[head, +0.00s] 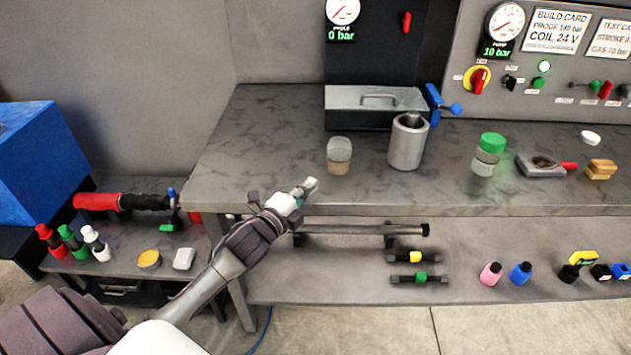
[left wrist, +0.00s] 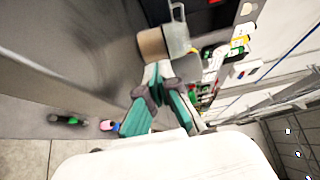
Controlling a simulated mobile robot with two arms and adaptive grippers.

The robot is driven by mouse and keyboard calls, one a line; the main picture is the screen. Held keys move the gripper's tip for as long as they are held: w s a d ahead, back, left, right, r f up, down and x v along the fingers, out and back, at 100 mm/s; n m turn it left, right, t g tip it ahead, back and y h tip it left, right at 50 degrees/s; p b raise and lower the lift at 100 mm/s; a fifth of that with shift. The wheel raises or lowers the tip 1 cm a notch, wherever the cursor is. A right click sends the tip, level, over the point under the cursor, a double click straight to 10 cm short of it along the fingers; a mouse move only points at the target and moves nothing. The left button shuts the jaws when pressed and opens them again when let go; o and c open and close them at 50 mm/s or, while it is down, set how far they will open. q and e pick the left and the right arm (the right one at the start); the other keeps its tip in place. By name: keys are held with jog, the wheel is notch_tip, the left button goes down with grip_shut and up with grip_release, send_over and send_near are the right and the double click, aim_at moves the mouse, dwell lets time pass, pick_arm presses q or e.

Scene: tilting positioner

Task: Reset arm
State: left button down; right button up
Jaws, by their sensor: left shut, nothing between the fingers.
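My left gripper (head: 306,188) reaches in from the lower left in the head view, its fingertips near the front edge of the grey workbench (head: 260,130). It is shut with nothing between its fingers. In the left wrist view the closed fingers (left wrist: 158,72) show in the middle, with a jar just beyond them. A clear jar with brown contents (head: 339,157) stands on the bench, behind and right of the fingertips and apart from them in the head view. My right gripper is not in either view.
A metal cylinder (head: 407,143), a green-lidded jar (head: 488,154), a grey tray-like block (head: 541,165) and a tan brush or block (head: 601,169) stand on the bench. A lower shelf (head: 340,275) holds rods and small bottles. A side table (head: 120,262) with coloured bottles stands left.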

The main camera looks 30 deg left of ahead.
pick_arm(q)
jog(key=s+d+f+n+g, duration=0.4)
jog(key=s+f+n+g, duration=0.15)
jog(key=s, duration=0.55)
jog(key=s+d+f+n+g, duration=0.4)
jog(key=s+d+n, duration=0.15)
jog(key=s, duration=0.45)
jog(key=s+d+f+n+g, duration=0.4)
jog(key=s+n+g, duration=0.15)
jog(key=s, duration=0.55)
notch_tip(320, 180, down, 28)
jog(key=s, duration=0.2)
jog(key=s+a+f+g+y, duration=0.1)
jog(key=s+a+f+g, duration=0.1)
jog(key=s+f, duration=1.2)
jog(key=shift+s+a+f, duration=0.2)
jog(key=shift+s+a, duration=0.45)
jog(key=shift+s, duration=0.05)
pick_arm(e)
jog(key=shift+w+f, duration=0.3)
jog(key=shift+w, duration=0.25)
